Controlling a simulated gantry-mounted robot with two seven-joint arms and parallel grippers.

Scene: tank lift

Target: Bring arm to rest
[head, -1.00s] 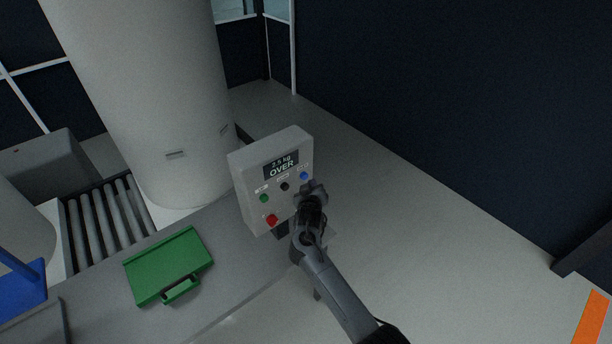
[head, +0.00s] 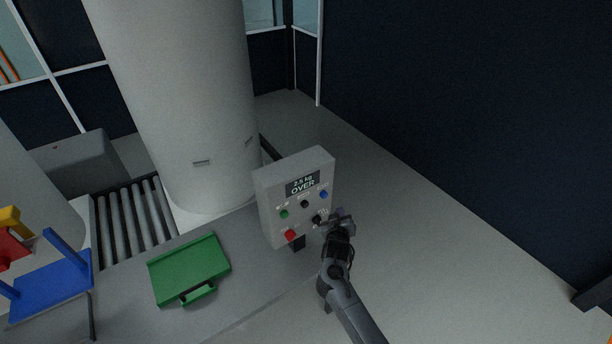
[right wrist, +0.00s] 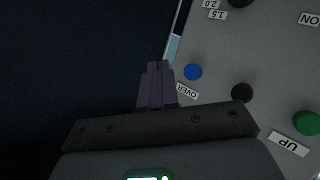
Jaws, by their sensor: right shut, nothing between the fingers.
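My right gripper (head: 341,216) is at the lower right of a grey control box (head: 265,190) in the head view. Its fingers are shut and empty. In the right wrist view the closed fingers (right wrist: 157,84) point toward the edge of the panel, beside a blue button (right wrist: 193,72) and apart from it as far as I can tell. Green (head: 283,213), black, blue and red (head: 290,235) buttons show on the box. My left gripper is not in view.
A green tray-like piece with a handle (head: 190,268) lies on the grey table (head: 120,300). A blue frame (head: 55,285) stands at the left. A roller conveyor (head: 130,222) and a large pale cylinder (head: 180,100) are behind.

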